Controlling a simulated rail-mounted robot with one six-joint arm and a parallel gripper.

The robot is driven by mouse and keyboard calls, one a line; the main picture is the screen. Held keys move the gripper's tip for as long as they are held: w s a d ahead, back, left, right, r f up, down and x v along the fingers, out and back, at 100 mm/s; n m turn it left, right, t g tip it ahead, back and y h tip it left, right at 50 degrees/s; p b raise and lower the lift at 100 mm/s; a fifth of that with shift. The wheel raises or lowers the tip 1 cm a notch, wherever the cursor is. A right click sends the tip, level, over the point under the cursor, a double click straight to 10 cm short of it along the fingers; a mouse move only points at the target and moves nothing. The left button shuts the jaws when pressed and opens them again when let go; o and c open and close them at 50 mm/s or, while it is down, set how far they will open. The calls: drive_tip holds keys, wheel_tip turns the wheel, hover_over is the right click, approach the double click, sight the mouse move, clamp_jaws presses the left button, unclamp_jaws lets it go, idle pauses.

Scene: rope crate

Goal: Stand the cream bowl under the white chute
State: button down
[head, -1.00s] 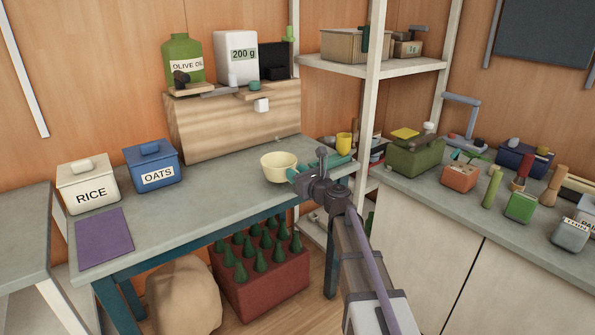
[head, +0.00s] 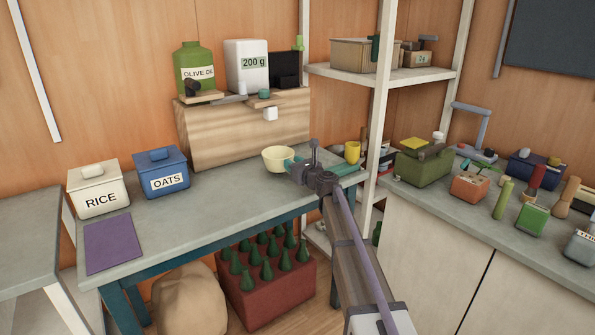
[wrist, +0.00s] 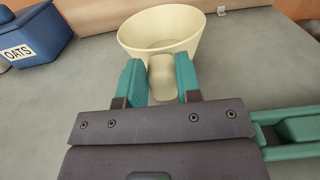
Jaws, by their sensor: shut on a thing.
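The cream bowl (head: 278,159) is upright near the back right of the grey bench, in front of the wooden box. The white chute (head: 270,114) sticks out of the front of that box, above and slightly left of the bowl in the head view. My gripper (head: 293,164) reaches in from the right. In the wrist view its teal fingers (wrist: 160,78) are shut on a cream grip on the near side of the bowl (wrist: 160,28). Whether the bowl touches the bench or hangs just above it I cannot tell.
The wooden box (head: 215,135) carries the olive oil bottle (head: 193,72) and a white 200 g unit (head: 246,66). The rice (head: 97,190) and oats (head: 161,173) tins and a purple mat (head: 113,243) are on the left. A yellow cup (head: 352,152) stands to the right. The middle of the bench is clear.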

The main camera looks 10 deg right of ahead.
sight(291, 157)
drive_tip(key=w, duration=0.6)
drive_tip(key=shift+w+a, duration=0.25)
drive_tip(key=shift+w, duration=0.15)
drive_tip(key=shift+w+f+b, duration=0.3)
drive_tip(key=shift+s+f+b, duration=0.15)
drive_tip(key=shift+f+b, duration=0.25)
drive_tip(key=shift+f+b, duration=0.5)
drive_tip(key=shift+f, duration=0.05)
drive_tip(key=c, duration=0.7)
unclamp_jaws()
drive_tip(key=shift+r, duration=0.1)
drive_tip(key=shift+c, duration=0.2)
drive_tip(key=v, duration=1)
drive_tip(key=shift+s+d, duration=0.15)
drive_tip(key=shift+s, duration=0.25)
